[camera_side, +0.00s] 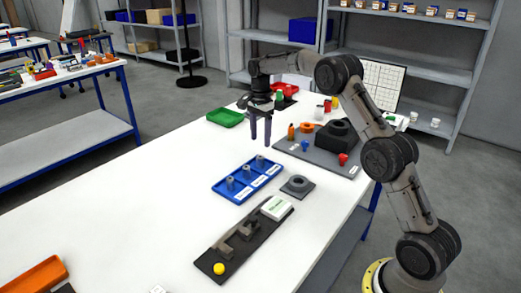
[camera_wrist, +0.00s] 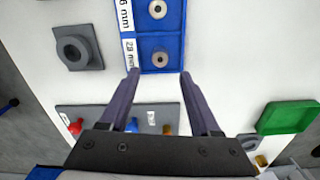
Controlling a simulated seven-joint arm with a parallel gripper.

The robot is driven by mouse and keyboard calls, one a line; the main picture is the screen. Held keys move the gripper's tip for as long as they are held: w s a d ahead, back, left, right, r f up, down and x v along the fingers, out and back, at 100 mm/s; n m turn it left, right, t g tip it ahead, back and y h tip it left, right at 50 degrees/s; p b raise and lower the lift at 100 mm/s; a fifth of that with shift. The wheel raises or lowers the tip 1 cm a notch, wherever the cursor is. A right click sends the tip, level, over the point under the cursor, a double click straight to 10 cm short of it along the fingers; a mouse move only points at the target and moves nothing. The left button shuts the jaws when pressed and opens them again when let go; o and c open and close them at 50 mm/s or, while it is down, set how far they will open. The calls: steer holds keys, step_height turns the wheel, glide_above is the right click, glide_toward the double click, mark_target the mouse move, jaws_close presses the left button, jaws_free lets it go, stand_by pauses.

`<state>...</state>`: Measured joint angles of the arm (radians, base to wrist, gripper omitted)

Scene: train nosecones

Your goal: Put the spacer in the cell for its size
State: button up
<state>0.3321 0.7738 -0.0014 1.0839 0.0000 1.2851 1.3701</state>
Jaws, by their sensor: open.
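The blue tray (camera_side: 217,187) has cells in a row with white size labels. In the side view, grey spacers (camera_side: 231,184) stand upright in its near, middle (camera_side: 246,172) and far (camera_side: 260,161) cells. The wrist view shows two of these cells from above, each with a round holed spacer (camera_wrist: 160,59); the nearer label (camera_wrist: 132,53) reads 28 mm, and the other is cut off. My gripper (camera_side: 260,140) is open and empty, pointing down above the table just beyond the tray's far end. In the wrist view its fingertips (camera_wrist: 160,74) lie either side of the 28 mm cell's edge.
A grey block with a round ring (camera_side: 298,185) sits right of the tray. A dark board (camera_side: 230,250) with a yellow knob lies nearer. A grey plate (camera_side: 320,157) with coloured parts lies at the back right. A green bin (camera_side: 225,117) stands behind. The table left of the tray is clear.

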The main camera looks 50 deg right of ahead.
steer(key=s+a+r+n+t, duration=0.3)
steer(key=s+a+r+n, duration=0.75)
steer(key=s+r, duration=0.55)
steer(key=s+a+f+n+t, duration=0.1)
steer(key=s+a+f+n, duration=0.1)
steer(key=s, duration=0.5)
steer(key=s+a+f+n, duration=0.2)
steer(key=s+a+n, duration=0.1)
steer(key=s, duration=0.4)
steer(key=s+a+f+n+t, duration=0.1)
steer(key=s+a+n, duration=0.2)
steer(key=s, duration=0.4)
steer(key=shift+f+n+t, duration=0.3)
steer(key=shift+f+n, duration=0.1)
steer(key=shift+n, duration=0.15)
